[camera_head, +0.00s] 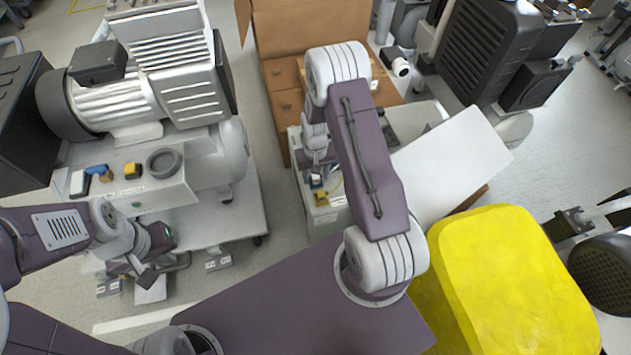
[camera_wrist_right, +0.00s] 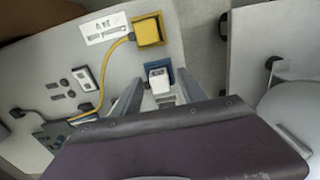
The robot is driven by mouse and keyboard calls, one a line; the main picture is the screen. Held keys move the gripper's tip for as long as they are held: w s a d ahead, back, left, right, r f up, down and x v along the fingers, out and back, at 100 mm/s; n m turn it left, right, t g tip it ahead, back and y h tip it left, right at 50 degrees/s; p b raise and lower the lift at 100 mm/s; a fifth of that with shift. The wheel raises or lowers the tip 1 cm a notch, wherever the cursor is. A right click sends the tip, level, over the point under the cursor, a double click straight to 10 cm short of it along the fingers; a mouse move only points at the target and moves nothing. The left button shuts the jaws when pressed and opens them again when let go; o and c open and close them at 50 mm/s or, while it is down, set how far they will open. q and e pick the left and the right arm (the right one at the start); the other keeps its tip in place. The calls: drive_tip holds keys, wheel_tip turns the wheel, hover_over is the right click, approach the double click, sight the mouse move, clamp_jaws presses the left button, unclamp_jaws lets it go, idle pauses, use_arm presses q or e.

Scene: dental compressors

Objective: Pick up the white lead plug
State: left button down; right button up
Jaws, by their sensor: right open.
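A white plug (camera_wrist_right: 159,80) sits in a blue-framed socket on a pale panel in the right wrist view. My right gripper (camera_wrist_right: 160,74) is open, with one grey finger on each side of the plug. I cannot tell whether the fingers touch it. In the head view my right gripper (camera_head: 317,165) points down over the panel, beside a small blue part (camera_head: 316,183), and its tips are hard to make out. My left gripper (camera_head: 147,275) hangs low at the left, away from the plug. Its jaws are too unclear to judge.
A yellow plug (camera_wrist_right: 149,30) with a yellow cable is close by on the same panel. A grey compressor (camera_head: 115,105) on a pale base stands at the left. A cardboard box (camera_head: 290,25) stands behind, and a large yellow block (camera_head: 510,280) is at the front right.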

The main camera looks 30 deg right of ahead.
sight(315, 176)
drive_tip(key=shift+r, duration=0.1)
clamp_jaws()
wheel_tip(315, 176, up, 10)
drive_tip(key=p, duration=0.5)
